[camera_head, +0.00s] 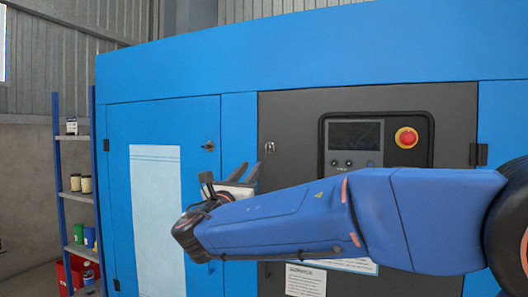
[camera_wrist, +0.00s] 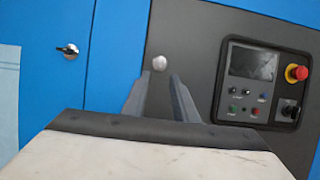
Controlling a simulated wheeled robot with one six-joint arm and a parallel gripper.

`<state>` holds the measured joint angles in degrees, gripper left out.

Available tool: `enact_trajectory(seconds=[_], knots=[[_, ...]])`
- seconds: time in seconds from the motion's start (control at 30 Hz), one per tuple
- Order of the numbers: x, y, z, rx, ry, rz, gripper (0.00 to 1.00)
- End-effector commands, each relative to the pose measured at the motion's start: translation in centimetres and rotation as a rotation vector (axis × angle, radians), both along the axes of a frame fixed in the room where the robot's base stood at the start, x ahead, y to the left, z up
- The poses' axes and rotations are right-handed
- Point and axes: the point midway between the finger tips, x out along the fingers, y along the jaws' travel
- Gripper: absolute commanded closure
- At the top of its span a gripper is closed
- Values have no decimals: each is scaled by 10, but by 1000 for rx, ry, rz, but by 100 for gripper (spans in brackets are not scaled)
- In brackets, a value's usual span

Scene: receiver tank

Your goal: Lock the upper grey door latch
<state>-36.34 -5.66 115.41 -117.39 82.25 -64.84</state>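The upper grey door latch (camera_head: 270,147) is a small silver fitting near the upper left edge of the dark grey door (camera_head: 291,115). In the wrist view the latch (camera_wrist: 159,63) looks like a rounded silver knob, just beyond and between the fingertips. Which way its handle is turned is hard to tell. My gripper (camera_head: 246,171) is in front of the cabinet, a little below and left of the latch in the head view. In the wrist view my gripper (camera_wrist: 159,82) has its two grey fingers apart with nothing between them.
A blue door (camera_head: 120,130) with its own silver latch (camera_head: 208,146) is left of the grey door. The control panel, with a screen (camera_head: 355,135) and red emergency button (camera_head: 406,137), is to the right. A shelf (camera_head: 75,137) stands at far left. My arm hides the lower grey door.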

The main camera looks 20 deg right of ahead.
Motion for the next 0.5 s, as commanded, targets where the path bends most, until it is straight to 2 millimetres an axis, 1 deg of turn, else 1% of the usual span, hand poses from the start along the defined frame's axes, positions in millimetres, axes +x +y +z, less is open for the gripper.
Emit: enact_trajectory(seconds=[0.03,0.5], knots=[[6,-6,3,1,-1,-5,74],[64,-48,32,1,1,-3,74]])
